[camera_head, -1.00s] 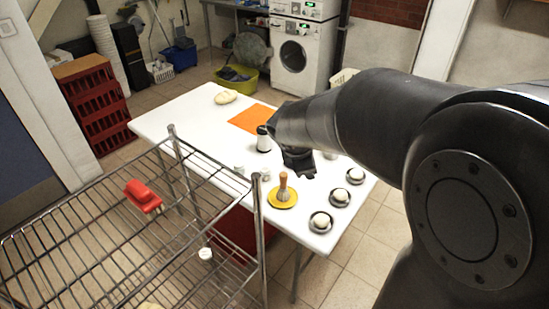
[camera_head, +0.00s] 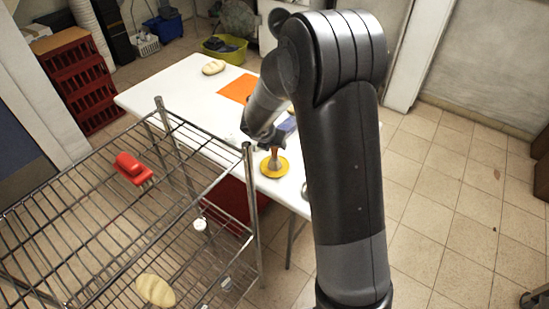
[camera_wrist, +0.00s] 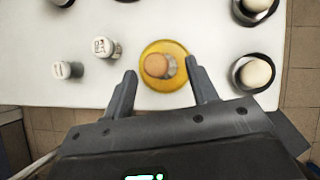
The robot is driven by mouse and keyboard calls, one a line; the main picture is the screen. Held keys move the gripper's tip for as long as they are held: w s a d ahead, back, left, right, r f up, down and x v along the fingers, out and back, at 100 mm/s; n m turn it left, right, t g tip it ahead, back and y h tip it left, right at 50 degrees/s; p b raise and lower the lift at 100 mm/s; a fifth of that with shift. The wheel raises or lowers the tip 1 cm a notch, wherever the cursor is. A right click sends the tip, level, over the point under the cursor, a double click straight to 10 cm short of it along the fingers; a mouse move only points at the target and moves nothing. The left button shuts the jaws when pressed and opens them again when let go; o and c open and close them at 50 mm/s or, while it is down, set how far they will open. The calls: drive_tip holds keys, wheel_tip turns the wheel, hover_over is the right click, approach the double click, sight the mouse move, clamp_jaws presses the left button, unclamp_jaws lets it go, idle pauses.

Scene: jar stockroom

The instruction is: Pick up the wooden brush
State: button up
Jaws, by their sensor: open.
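The wooden brush (camera_head: 273,160) stands upright, handle up, on a yellow plate (camera_head: 280,172) on the white table. In the wrist view, I look down on the round end of the brush handle (camera_wrist: 157,65) over the yellow plate (camera_wrist: 150,84). My gripper (camera_wrist: 160,82) is open and empty, with one finger on each side of the plate in that view and the brush between them in the picture. In the head view, my gripper (camera_head: 268,142) is just above the brush, its fingers partly hidden by my arm. I cannot tell the exact height gap.
Two small white jars (camera_wrist: 105,47) and (camera_wrist: 68,70) stand left of the plate. White round items in dark dishes (camera_wrist: 255,73) stand to the right. An orange mat (camera_head: 238,88) lies farther back.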

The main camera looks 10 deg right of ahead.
sight(275, 155)
drive_tip(key=shift+a+x, duration=0.15)
drive_tip(key=shift+x, duration=1.4)
drive_tip(key=shift+a+x, duration=0.15)
drive_tip(key=shift+x, duration=1.4)
drive_tip(key=c, duration=1.1)
